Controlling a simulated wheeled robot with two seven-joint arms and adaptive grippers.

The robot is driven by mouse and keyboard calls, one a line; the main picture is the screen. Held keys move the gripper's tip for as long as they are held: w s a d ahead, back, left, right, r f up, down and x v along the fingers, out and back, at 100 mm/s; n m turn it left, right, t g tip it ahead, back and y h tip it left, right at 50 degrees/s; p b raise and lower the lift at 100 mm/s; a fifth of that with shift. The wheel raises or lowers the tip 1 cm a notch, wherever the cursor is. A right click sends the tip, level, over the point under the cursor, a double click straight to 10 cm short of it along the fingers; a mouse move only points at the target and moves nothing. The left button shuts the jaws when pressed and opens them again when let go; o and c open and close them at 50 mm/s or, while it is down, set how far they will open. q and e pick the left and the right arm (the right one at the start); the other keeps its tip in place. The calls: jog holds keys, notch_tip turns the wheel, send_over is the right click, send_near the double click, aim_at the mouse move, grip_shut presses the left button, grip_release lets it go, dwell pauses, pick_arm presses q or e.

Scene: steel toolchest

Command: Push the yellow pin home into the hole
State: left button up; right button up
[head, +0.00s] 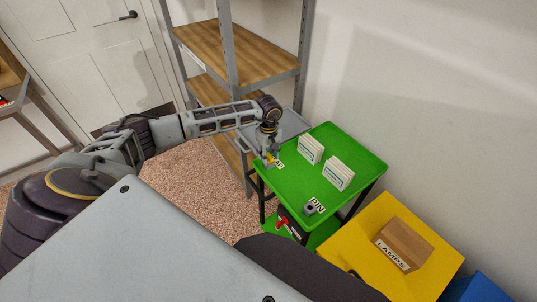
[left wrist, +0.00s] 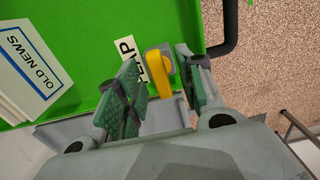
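A grey block (head: 310,208) with a dark round opening sits by the label PIN (head: 317,204) at the green top's near corner. No yellow pin can be made out there. A yellow piece (left wrist: 161,72) stands on a grey plate (left wrist: 152,52) beside a partly hidden label ending in "AP" (left wrist: 131,48), at the top's left corner. My left gripper (head: 268,156) is over that corner, pointing down. In the left wrist view its fingers (left wrist: 158,72) are apart, on either side of the yellow piece, with gaps visible. My right gripper is not in view.
Two white boxes stand on the green cart top (head: 345,148); one reads OLD NEWS (left wrist: 28,70). A red object (head: 282,223) shows low on the cart's side. A yellow surface (head: 390,262) with a LAMPS box (head: 404,240) is at right. Metal shelves (head: 235,45) stand behind.

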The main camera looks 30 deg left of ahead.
aim_at(268, 155)
pick_arm(q)
jog(key=shift+r, duration=3.95)
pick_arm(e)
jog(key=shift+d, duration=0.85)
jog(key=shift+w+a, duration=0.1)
pick_arm(q)
jog(key=shift+r, duration=0.2)
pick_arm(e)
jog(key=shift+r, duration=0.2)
